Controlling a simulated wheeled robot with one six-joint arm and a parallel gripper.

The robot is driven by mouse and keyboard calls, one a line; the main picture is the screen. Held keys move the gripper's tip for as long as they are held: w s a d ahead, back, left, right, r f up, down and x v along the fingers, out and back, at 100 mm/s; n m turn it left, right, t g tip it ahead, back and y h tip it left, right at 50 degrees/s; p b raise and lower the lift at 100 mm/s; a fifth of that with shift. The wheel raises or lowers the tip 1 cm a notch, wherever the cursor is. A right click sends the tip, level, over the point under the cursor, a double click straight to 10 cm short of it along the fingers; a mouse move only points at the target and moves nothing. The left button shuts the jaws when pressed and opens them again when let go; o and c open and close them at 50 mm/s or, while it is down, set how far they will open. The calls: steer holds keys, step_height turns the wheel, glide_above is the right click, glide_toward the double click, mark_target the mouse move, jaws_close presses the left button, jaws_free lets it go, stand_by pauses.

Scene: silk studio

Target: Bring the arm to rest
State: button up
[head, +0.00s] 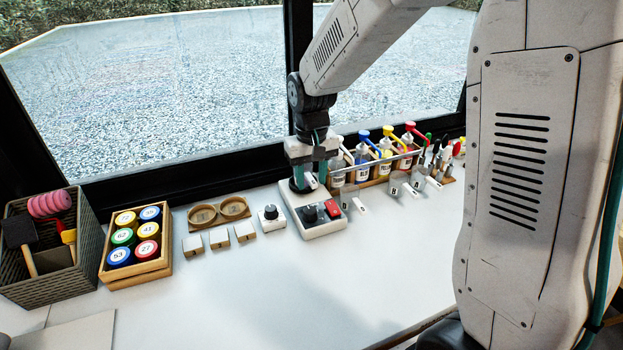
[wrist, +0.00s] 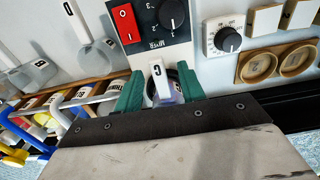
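A narrow gap seems to show between the handle and the fingers, so the gripper looks open. The fingers and gripper body partly hide the cup. The arm is bent, reaching down from above.
A rack of capped bottles (head: 378,170) stands close right of my gripper. Clear cups with lettered handles (head: 400,188) lie in front of it. A timer dial (head: 271,217), blocks (head: 219,238), a jar crate (head: 137,268) and a basket (head: 88,249) are left. The front table is clear.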

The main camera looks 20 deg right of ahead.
step_height(320, 180, up, 7)
stand_by(0.3)
stand_by(1.8)
